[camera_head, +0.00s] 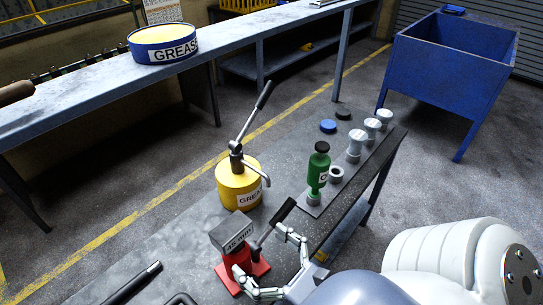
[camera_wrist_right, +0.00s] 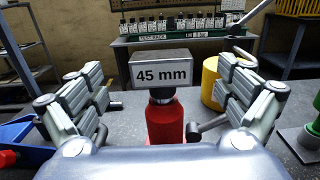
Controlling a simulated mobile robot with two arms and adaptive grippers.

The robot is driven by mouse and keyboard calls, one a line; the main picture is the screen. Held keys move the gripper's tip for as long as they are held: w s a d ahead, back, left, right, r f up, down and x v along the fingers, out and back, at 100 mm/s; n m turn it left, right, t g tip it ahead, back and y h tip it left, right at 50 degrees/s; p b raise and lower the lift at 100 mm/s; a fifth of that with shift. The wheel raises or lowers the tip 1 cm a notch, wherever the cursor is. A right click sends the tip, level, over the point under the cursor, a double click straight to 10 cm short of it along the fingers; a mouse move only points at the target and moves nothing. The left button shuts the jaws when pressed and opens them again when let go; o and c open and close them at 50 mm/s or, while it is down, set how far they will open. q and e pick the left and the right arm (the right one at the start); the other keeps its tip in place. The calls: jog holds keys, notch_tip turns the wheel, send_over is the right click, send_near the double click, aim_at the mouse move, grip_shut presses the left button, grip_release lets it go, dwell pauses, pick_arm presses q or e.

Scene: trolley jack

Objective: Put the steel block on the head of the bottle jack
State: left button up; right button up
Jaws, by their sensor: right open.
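The steel block (camera_head: 233,230), grey with a white "45 mm" label, sits on top of the red bottle jack (camera_head: 255,270). In the wrist view the block (camera_wrist_right: 162,57) looks level and appears to touch the jack's metal head (camera_wrist_right: 162,96), above the red body (camera_wrist_right: 165,122). My right gripper (camera_head: 264,255) is open, its fingers on either side of the jack. In the wrist view its fingers stand apart, left and right of the block, with gaps on both sides. My left gripper is not in view.
A yellow grease can (camera_head: 238,186) with a pump lever stands just behind the jack. A green bottle (camera_head: 318,170) and several grey parts stand on a plate at the right edge. A black bar (camera_head: 133,283) lies at the front left. A blue bin (camera_head: 450,70) is beyond.

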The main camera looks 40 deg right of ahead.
jog(key=shift+s+d+b, duration=0.2)
jog(key=shift+s+b, duration=0.25)
jog(key=shift+s, duration=1)
jog(key=shift+d, duration=0.1)
